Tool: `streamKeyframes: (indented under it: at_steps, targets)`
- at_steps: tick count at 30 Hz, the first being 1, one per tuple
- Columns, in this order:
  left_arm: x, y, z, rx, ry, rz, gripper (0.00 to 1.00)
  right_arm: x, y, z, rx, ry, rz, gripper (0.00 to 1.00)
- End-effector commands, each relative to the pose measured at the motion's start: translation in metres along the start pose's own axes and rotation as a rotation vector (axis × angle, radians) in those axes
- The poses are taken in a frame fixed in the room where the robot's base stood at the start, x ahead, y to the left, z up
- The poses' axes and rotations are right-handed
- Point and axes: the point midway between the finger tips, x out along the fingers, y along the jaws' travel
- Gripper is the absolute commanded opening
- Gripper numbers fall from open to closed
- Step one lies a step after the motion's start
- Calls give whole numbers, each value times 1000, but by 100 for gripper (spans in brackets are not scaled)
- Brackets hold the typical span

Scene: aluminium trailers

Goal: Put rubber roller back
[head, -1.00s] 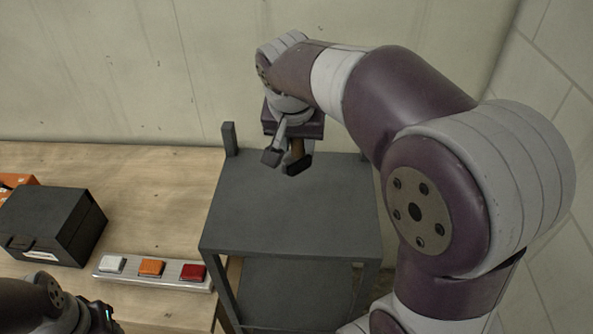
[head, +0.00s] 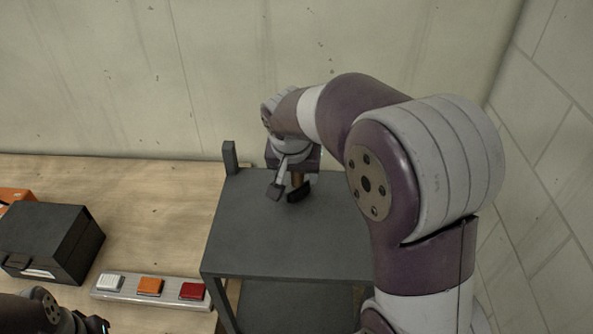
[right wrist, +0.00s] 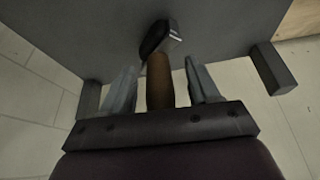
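The rubber roller has a brown handle (right wrist: 160,82) and a black head (right wrist: 154,38) with a bright metal part beside it in the right wrist view. In the head view its brown handle (head: 297,181) shows small, partly hidden by my right gripper. My right gripper (head: 287,193) is over the back part of the dark grey shelf stand (head: 280,240). Its two fingers stand on either side of the handle in the right wrist view (right wrist: 161,66), with visible gaps to it. I cannot tell whether the roller touches the stand top. My left gripper's fingers are outside the view.
A short post (head: 229,158) rises at the stand's back left corner. Left of the stand, a wooden table holds a button strip (head: 120,286) with white, orange and red buttons and a black case (head: 50,240). Walls close off the back and right. The stand's front top is clear.

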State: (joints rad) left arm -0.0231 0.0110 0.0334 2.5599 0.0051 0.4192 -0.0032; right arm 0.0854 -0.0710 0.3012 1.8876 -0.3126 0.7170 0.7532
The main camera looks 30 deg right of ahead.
Motion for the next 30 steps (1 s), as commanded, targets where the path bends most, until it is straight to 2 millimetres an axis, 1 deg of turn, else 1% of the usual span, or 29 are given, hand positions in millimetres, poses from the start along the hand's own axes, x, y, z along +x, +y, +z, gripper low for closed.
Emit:
streamKeyframes:
  at_steps: [4, 6, 8, 11, 14, 15, 16, 19, 21, 23, 30]
  targets:
    - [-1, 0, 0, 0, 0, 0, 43, -1, 0, 0, 0, 0, 0, 61]
    - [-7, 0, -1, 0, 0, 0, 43, -7, 0, -3, 0, 0, 0, 61]
    - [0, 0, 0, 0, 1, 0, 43, -10, 0, -2, 0, 4, -2, 61]
    - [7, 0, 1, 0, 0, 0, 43, -33, 0, -1, 2, 6, -4, 61]
    - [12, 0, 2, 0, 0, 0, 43, -61, -1, -1, 0, 6, -5, 61]
    - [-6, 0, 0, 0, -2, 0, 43, -83, 0, -5, -1, 2, -3, 61]
    - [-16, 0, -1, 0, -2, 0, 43, -93, 0, -6, -1, 0, -1, 61]
    - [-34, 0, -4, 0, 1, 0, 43, -113, 0, -5, -2, 0, -1, 61]
    - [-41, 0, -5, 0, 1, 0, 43, -121, 0, -4, -1, -1, 0, 61]
    - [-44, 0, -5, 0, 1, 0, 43, -124, 0, -3, 0, 0, 0, 61]
    - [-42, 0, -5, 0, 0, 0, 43, -123, 0, -1, 0, 0, 0, 61]
